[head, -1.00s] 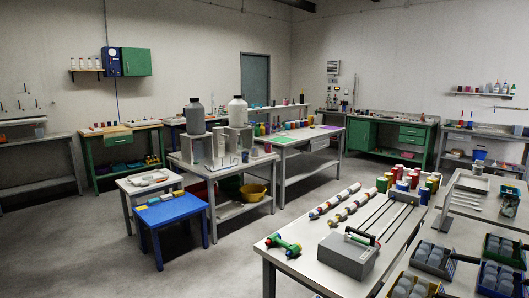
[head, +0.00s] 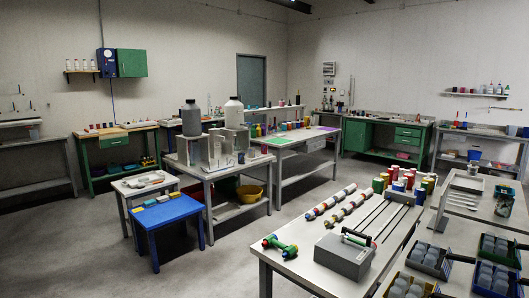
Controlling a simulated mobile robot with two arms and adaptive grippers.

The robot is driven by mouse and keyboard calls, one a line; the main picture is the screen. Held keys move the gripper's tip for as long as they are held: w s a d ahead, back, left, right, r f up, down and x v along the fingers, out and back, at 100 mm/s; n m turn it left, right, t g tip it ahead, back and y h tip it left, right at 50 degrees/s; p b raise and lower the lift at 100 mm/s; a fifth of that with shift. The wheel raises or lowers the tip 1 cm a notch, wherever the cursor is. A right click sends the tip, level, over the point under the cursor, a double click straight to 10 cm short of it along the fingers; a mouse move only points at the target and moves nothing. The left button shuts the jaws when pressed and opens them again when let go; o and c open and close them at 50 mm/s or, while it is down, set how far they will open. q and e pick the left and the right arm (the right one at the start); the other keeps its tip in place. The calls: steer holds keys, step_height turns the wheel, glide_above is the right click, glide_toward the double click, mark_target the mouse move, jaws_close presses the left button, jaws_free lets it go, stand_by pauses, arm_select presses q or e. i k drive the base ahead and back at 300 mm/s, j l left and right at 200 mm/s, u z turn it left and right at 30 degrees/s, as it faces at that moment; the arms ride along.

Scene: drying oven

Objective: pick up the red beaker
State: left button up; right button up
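No object here can be clearly made out as the red beaker. Small red cylinders (head: 378,185) stand in the group at the back of the near right table. Small coloured containers (head: 283,126) stand at the back of the middle table, too small to tell whether one is a red beaker. Neither of my grippers is in view.
The near right table (head: 298,276) carries a grey box (head: 343,257), a green dumbbell-like piece (head: 280,246) and striped rods. A blue table (head: 168,213) stands left of centre. Grey floor (head: 222,262) is open in front.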

mark_target(263, 147)
steer(key=i+u, duration=0.6)
steer(key=i+j+u, duration=0.2)
steer(key=i+u, duration=0.2)
steer(key=i, duration=0.5)
steer(key=i+u, duration=0.35)
steer(key=i, duration=0.5)
steer(key=i+l+z, duration=0.15)
steer(key=i+z, duration=1)
steer(key=i+j+z, duration=0.25)
steer(key=z, duration=0.15)
steer(key=i+l+z, duration=0.1)
steer(key=i+z, duration=0.25)
steer(key=i, duration=0.45)
steer(key=i+z, duration=0.35)
steer(key=i, duration=0.4)
steer(key=i+u, duration=0.25)
steer(key=i, duration=0.25)
steer(key=i+u, duration=0.2)
steer(key=i, duration=0.35)
steer(key=i+l+u, duration=0.25)
steer(key=i, duration=0.25)
steer(key=i+l+u, duration=0.25)
steer(key=i, duration=0.25)
